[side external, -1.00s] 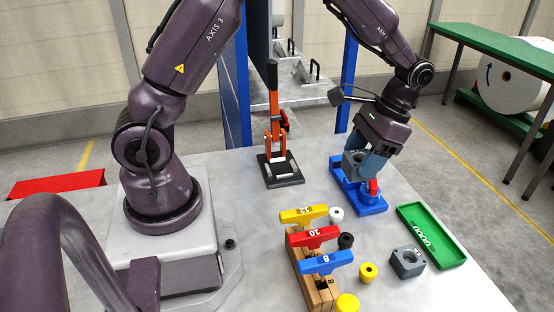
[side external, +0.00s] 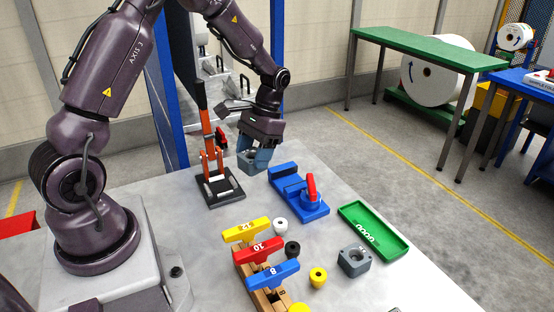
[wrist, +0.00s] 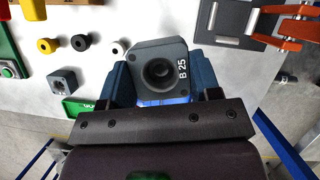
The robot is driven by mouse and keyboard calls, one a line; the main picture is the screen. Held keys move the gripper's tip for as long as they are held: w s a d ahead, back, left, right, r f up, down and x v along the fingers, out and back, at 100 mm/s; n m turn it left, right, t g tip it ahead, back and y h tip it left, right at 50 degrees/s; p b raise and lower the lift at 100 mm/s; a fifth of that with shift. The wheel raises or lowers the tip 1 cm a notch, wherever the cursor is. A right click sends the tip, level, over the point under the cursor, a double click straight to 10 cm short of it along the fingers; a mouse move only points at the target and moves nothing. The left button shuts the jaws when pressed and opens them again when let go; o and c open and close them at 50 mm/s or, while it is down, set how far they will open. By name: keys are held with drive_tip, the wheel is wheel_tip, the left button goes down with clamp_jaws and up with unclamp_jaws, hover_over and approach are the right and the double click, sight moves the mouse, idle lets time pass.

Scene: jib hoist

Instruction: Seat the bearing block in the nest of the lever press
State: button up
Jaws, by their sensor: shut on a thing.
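My gripper (side external: 257,154) is shut on a grey bearing block (side external: 251,161) and holds it above the table. In the wrist view the block (wrist: 158,58) sits between the blue-grey fingers, with a round bore and the mark "B 25" facing the camera. The lever press (side external: 220,185) has a dark base, orange linkage and a raised black-handled lever; it stands just left of the held block. In the wrist view the press base (wrist: 235,18) lies at the upper right, apart from the block. The inside of the nest is too small to make out.
A blue fixture (side external: 290,184) with a red handle stands right of the held block. A green tray (side external: 372,232), a second grey block (side external: 354,261), small knobs and a wooden rack (side external: 262,292) with yellow, red and blue T-handles occupy the front. Bare table lies between press and rack.

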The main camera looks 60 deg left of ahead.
drive_tip(key=s+a+f+m, duration=0.1)
drive_tip(key=s+a+f, duration=0.2)
drive_tip(key=a, duration=0.3)
drive_tip(key=s+a+f+m, duration=0.1)
drive_tip(key=s+a+f, duration=0.15)
drive_tip(key=a, duration=0.25)
drive_tip(key=y, duration=0.1)
hover_over(221, 186)
drive_tip(key=shift+d+f+m, duration=0.1)
drive_tip(key=shift+f+m, duration=0.3)
drive_tip(key=shift+f, duration=1.5)
